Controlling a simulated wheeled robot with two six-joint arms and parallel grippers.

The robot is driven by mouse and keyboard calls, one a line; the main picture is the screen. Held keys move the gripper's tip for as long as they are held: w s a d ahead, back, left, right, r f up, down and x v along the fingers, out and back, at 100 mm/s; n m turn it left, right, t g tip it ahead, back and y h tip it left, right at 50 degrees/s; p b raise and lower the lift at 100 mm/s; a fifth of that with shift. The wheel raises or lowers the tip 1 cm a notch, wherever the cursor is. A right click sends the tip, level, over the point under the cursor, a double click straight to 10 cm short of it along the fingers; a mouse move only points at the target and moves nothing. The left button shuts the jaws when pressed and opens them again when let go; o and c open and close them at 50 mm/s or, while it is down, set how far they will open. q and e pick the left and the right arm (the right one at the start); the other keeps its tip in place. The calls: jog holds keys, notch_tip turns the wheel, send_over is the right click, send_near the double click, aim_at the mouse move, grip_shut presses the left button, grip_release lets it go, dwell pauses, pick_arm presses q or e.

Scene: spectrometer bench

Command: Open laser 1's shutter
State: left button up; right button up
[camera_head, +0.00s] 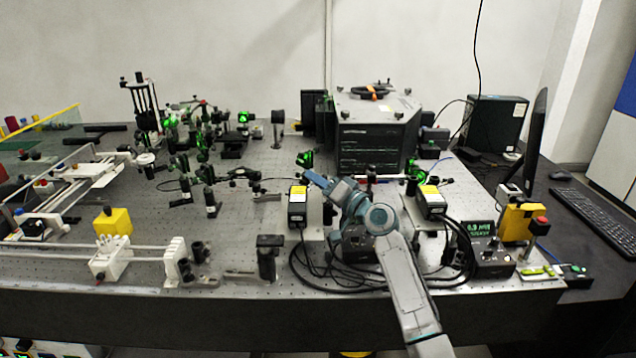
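Two black laser boxes with yellow-and-white labels stand at the front of the bench, one left of my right arm (297,207) and one right of it (431,203). I cannot read which is laser 1, and no shutter can be made out clearly. My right gripper (316,179) reaches in from the bottom right, its tip just above and right of the left laser box. Whether it touches anything, and whether its fingers are open or shut, is too small to tell. My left gripper is not in view.
A large dark-sided chamber (372,147) stands behind my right arm. Black cables (325,278) loop along the front edge. Green-lit optics (243,118) crowd the back left. A display box (480,229) and a yellow box with red button (523,222) stand at the right.

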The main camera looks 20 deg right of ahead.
jog(key=shift+s+f, duration=0.15)
jog(key=b+v, duration=0.2)
jog(key=v, duration=0.7)
jog(key=shift+s+d+b, duration=0.3)
jog(key=shift+s+d, duration=0.2)
jog(key=shift+s, duration=0.15)
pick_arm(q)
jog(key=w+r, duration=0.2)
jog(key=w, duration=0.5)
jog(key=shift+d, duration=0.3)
pick_arm(e)
jog(key=shift+f, duration=0.1)
